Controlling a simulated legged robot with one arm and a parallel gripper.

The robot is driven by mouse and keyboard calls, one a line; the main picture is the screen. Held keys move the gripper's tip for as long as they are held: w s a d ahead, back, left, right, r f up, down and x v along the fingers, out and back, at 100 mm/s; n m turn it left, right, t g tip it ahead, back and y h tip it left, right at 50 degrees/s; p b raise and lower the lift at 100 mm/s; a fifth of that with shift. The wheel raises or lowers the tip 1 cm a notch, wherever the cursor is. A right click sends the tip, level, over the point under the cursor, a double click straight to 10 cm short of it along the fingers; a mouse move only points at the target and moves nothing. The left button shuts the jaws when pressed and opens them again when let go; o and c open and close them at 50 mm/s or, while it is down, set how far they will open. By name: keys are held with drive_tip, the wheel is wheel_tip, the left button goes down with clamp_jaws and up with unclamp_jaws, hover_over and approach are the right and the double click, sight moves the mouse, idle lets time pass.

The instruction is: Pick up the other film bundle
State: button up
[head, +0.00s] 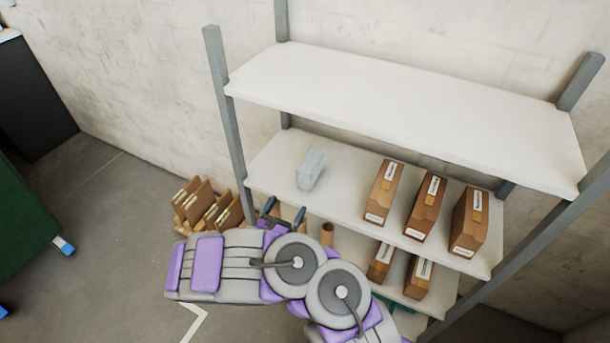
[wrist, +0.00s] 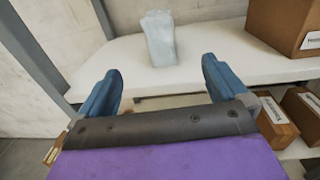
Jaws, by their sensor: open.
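A pale blue, translucent film bundle (head: 311,168) stands on the left part of the middle shelf (head: 270,165). In the wrist view the same bundle (wrist: 159,38) stands upright on the white shelf board, ahead of my gripper and roughly between its fingers. My gripper (wrist: 160,88) is open and empty, with its two blue fingers spread apart. The fingertips are short of the bundle and do not touch it. In the head view my gripper (head: 283,212) is at the shelf's front left, partly hidden behind my grey and purple arm.
Several brown boxes (head: 384,192) stand on the right of the middle shelf, with more boxes (head: 418,277) below. An empty top shelf (head: 400,100) hangs above. A grey post (head: 226,125) bounds the left side. Wooden holders (head: 205,205) stand left of the rack.

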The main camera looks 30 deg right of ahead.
drive_tip(key=b, duration=0.3)
approach(307, 180)
drive_tip(key=w+d+r, duration=0.1)
drive_tip(key=r, duration=0.1)
drive_tip(key=w+d+r, duration=0.1)
drive_tip(key=d, duration=0.1)
drive_tip(key=shift+w+d+r, duration=0.15)
drive_tip(key=shift+w+r, duration=0.05)
drive_tip(key=shift+r, duration=0.2)
drive_tip(key=shift+b+x, duration=0.85)
drive_tip(key=shift+x, duration=2.25)
drive_tip(key=shift+w+r, duration=0.1)
drive_tip(key=shift+c, duration=0.4)
drive_tip(key=c, duration=0.9)
drive_tip(key=shift+r, duration=0.1)
drive_tip(key=shift+c, duration=0.2)
